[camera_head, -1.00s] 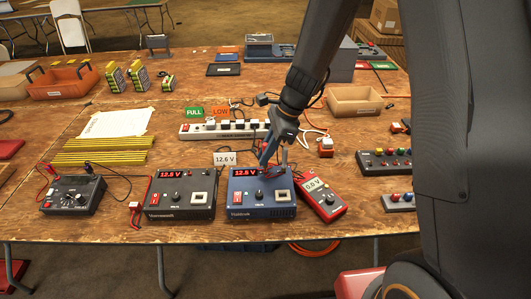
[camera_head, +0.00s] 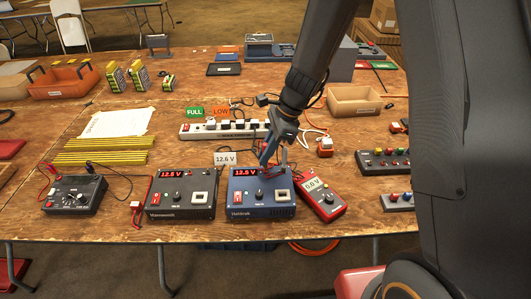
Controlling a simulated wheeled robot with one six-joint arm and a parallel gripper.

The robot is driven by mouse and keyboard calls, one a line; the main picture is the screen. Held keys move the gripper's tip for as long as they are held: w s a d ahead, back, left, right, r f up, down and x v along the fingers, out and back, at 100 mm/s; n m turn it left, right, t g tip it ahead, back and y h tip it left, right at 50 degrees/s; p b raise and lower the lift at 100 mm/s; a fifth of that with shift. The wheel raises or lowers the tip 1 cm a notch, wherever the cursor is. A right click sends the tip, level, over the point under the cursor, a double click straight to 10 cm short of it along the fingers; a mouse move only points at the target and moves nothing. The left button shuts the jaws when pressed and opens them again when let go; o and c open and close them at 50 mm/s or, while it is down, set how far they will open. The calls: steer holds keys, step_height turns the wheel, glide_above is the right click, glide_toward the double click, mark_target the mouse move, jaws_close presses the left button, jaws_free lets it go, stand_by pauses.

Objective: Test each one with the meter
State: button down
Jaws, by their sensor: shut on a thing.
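A blue charger (camera_head: 262,202) with a red lit display stands near the table's front edge. A dark grey charger (camera_head: 180,198) with a similar display stands left of it. A red handheld meter (camera_head: 322,199) lies tilted just right of the blue charger, its small screen lit. My gripper (camera_head: 270,164) points down over the top back of the blue charger, shut on what appears to be a meter probe. The probe is mostly hidden by the fingers, and I cannot tell whether it touches a terminal. A white card (camera_head: 225,158) reading 12.6 V stands behind the chargers.
A black meter-like box (camera_head: 74,195) with leads is at left. A power strip (camera_head: 224,129), green FULL (camera_head: 194,112) and orange LOW (camera_head: 220,112) signs stand behind. Yellow sticks (camera_head: 100,151) lie left.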

mark_target(265, 144)
steer(key=shift+f, duration=0.9)
stand_by(1.9)
steer(key=c, duration=1.4)
jaws_free()
steer(key=shift+o, duration=0.2)
steer(key=shift+r+p, duration=3.3)
steer(key=shift+r, duration=0.5)
